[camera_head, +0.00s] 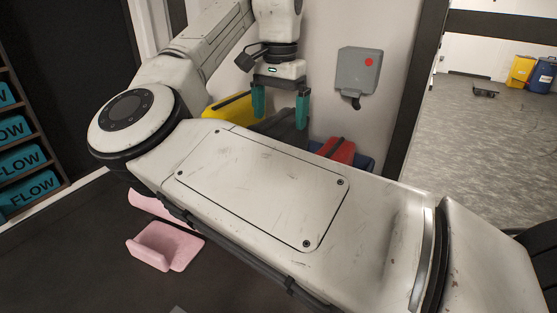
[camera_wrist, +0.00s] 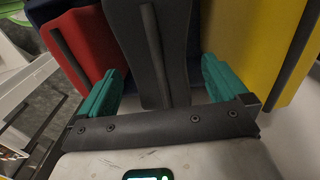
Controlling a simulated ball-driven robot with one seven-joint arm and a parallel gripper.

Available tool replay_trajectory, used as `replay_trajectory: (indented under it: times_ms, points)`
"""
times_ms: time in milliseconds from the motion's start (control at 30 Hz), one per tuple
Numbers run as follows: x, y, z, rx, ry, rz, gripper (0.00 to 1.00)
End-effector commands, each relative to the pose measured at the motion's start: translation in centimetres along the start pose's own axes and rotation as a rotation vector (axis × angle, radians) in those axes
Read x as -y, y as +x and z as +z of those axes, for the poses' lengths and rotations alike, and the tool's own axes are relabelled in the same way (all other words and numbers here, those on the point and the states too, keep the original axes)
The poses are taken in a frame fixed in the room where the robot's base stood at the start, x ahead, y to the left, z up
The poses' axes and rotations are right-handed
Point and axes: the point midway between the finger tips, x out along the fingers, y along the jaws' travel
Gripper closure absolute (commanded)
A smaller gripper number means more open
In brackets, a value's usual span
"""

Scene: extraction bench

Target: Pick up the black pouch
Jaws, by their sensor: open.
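The black pouch (camera_wrist: 148,50) is a dark upright pouch with a lighter strip down it, in the middle of the wrist view. In the head view only its upper part (camera_head: 286,127) shows, behind my arm. My gripper (camera_head: 280,115) has teal fingers and points down above the pouch. In the wrist view my gripper (camera_wrist: 160,85) is open, with one finger on each side of the pouch. I cannot tell whether either finger touches it. The pouch's lower part is hidden.
A red pouch (camera_wrist: 88,38) stands left of the black one in the wrist view, and a yellow one (camera_wrist: 248,40) stands right, both close to the fingers. A blue item (camera_head: 366,162) is partly hidden behind my arm. A grey wall box (camera_head: 357,72) hangs nearby. A pink object (camera_head: 165,246) lies below.

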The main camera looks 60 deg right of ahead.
Motion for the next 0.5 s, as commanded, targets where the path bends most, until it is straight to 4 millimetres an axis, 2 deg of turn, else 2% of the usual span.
replay_trajectory:
  times_ms: [200,500]
  points:
    - [0.1,2.5,0.0,-0.001,-0.001,0.000,0.00]
    - [0.1,2.9,0.0,0.000,-0.001,-0.001,0.02]
